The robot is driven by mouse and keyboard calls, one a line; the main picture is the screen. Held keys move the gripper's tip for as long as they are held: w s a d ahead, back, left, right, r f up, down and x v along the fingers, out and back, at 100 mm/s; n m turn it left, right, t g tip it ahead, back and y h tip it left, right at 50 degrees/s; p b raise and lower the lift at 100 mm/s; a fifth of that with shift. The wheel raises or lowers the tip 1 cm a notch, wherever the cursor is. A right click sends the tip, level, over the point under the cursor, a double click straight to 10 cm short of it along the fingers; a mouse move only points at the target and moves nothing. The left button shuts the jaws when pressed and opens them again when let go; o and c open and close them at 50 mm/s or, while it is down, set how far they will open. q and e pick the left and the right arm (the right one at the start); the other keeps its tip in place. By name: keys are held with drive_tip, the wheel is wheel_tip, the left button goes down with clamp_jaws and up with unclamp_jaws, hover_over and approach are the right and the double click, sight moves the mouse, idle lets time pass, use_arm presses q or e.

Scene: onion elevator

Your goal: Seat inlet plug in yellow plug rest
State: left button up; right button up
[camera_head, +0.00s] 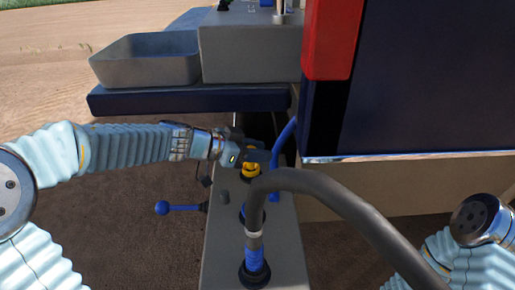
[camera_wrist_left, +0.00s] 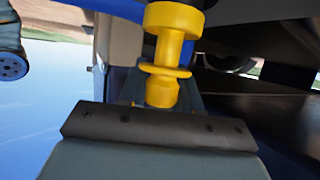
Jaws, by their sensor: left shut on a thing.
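My left gripper (camera_head: 256,155) is above the far part of the grey block and is shut on a yellow flanged piece, which looks like the inlet plug (camera_head: 251,171). In the left wrist view the plug (camera_wrist_left: 172,42) has a wide round end, a narrower neck and a flange close to the dark gripper pad (camera_wrist_left: 158,128). I cannot make out a separate yellow plug rest, nor tell whether the plug touches anything beneath it. Part of my right arm shows at the lower right, but its gripper is out of view.
A thick grey hose (camera_head: 335,195) arches across the grey block (camera_head: 219,258) and ends in a blue-banded fitting (camera_head: 254,260). A blue-knobbed lever (camera_head: 163,208) sticks out left. A blue bent tube (camera_head: 283,143) stands just right of the gripper. A grey tray (camera_head: 145,60) lies beyond.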

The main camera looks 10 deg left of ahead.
use_arm(q)
drive_tip(key=shift+f, duration=0.75)
idle(0.3)
drive_tip(key=shift+f+p, duration=0.3)
drive_tip(key=shift+f, duration=0.05)
idle(0.3)
drive_tip(key=o, duration=1.1)
drive_tip(key=p+v, duration=0.3)
drive_tip(key=v, duration=1)
drive_tip(key=shift+s+a, duration=0.25)
drive_tip(key=shift+a, duration=0.05)
